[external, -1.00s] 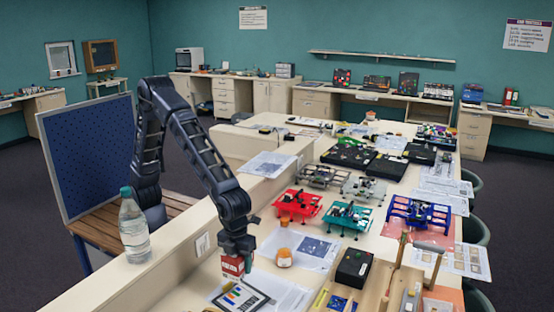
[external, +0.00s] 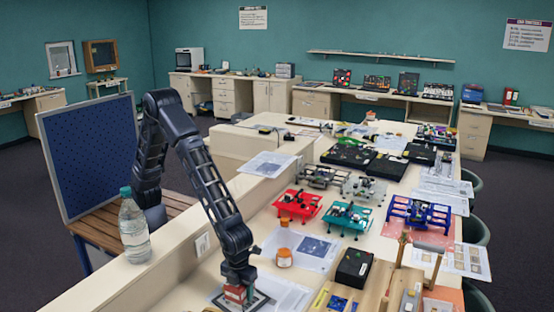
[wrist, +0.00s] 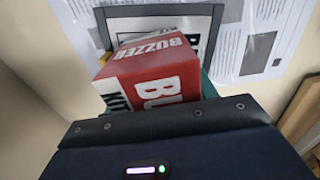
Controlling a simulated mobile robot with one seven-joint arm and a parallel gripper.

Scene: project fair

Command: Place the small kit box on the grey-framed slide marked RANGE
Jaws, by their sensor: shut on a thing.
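The small kit box (external: 235,293) is red and white, and its faces read BUZZER in the wrist view (wrist: 150,75). My gripper (external: 238,282) points down and is shut on the box. The grey-framed slide (external: 260,299) lies on the bench under and around the box, which hides much of it. In the wrist view, the slide's frame (wrist: 165,11) shows beyond the box. The RANGE mark cannot be read now. I cannot tell whether the box touches the slide.
Printed sheets (external: 290,294) lie around the slide. An orange-lidded jar (external: 284,258) stands behind it. A black box (external: 354,267) and a wooden stand (external: 384,290) are to the right. A raised ledge (external: 180,262) with a water bottle (external: 134,228) runs along the left.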

